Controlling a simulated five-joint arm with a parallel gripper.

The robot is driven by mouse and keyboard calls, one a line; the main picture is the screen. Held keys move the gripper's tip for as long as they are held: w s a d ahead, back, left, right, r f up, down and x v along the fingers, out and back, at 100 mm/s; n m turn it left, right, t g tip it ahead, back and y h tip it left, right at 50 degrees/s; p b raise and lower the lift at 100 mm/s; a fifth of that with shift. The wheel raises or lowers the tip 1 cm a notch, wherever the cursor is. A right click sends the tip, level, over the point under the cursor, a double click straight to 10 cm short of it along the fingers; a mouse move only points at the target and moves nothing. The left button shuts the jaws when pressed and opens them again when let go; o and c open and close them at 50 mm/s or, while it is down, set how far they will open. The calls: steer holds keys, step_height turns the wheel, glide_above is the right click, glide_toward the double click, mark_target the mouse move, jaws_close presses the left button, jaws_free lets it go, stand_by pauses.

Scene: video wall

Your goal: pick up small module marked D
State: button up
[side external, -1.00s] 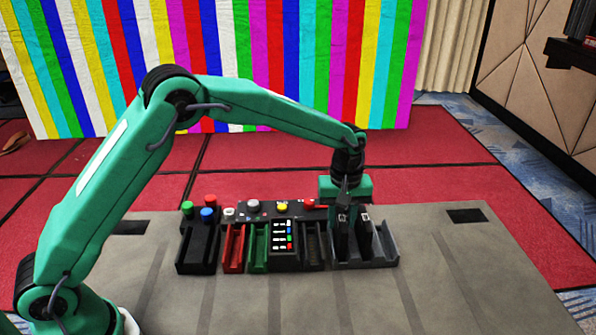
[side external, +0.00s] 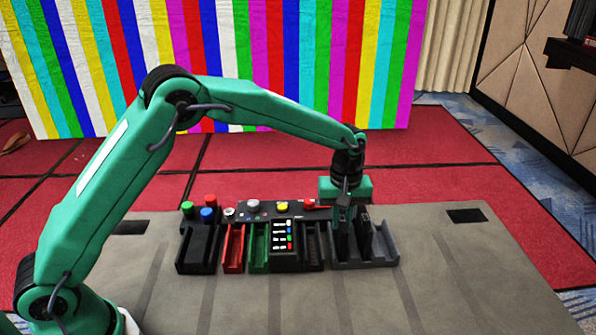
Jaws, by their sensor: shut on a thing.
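My gripper (side external: 344,215) points straight down over the left part of a grey tray (side external: 388,250) at the right end of the row of equipment. It is shut on the left of two small dark upright modules (side external: 342,246) in that tray. The fingers cover the top of this module, and I cannot read its mark. The other small dark module (side external: 365,236) stands upright just to the right, apart from the fingers. Its mark is too small to read. The held module's lower end is still down in the tray.
To the left stand a narrow dark tray (side external: 314,262), a black panel with coloured buttons (side external: 281,225), a green tray (side external: 258,265), a red tray (side external: 234,262) and a black box (side external: 195,265) with coloured knobs. The grey table (side external: 460,280) is clear in front and at right.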

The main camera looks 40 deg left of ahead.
steer(key=shift+r, duration=0.15)
steer(key=shift+r, duration=2.6)
